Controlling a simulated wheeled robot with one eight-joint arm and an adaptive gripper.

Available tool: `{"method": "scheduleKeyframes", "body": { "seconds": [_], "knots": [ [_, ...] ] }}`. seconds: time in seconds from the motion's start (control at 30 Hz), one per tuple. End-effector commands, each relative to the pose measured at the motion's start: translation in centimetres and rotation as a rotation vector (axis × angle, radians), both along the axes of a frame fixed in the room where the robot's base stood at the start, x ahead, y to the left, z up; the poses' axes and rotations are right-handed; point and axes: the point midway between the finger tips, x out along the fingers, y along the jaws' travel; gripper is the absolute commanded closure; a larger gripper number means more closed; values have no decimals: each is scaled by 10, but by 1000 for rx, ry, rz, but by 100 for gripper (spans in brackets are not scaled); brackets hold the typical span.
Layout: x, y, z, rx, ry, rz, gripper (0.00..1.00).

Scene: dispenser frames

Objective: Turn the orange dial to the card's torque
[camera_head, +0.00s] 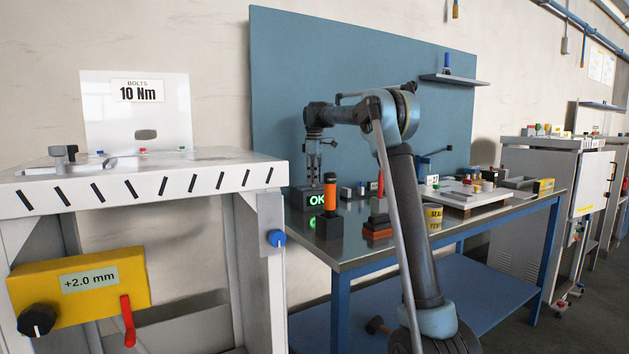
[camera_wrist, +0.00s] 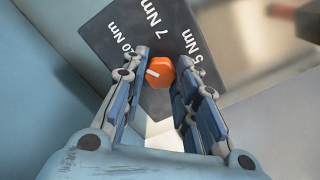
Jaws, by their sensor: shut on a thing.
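The card (camera_head: 137,90) on the white panel at left reads "BOLTS 10 Nm". In the wrist view the orange dial (camera_wrist: 161,72) sits on a dark block (camera_wrist: 112,70) with white labels 5 Nm, 7 Nm and one partly hidden that looks like 10 Nm (camera_wrist: 124,40). The dial's white mark lies toward the left, on the side of that third label; exact alignment cannot be told. My gripper (camera_wrist: 160,75) is shut on the dial, a finger at each side. In the head view my gripper (camera_head: 313,172) points down behind the green OK display (camera_head: 317,199); the dial cannot be made out there.
An orange-and-black upright tool (camera_head: 330,192) stands close in front of my gripper on the metal bench (camera_head: 345,245). Red and black parts, a yellow roll (camera_head: 433,217) and a tray are to the right. A blue back panel (camera_head: 290,90) rises behind. A white cabinet stands left.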

Motion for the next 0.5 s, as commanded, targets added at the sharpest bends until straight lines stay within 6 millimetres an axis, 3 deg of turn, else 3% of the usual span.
{"method": "scheduleKeyframes", "body": {
  "seconds": [0.37,0.4,0.47,0.5],
  "knots": [
    [3,-1,0,-1,-6,2,97],
    [3,-1,0,-1,-6,1,68],
    [2,-1,0,-1,-5,1,55],
    [2,-1,0,-1,-4,1,53]
  ]
}}
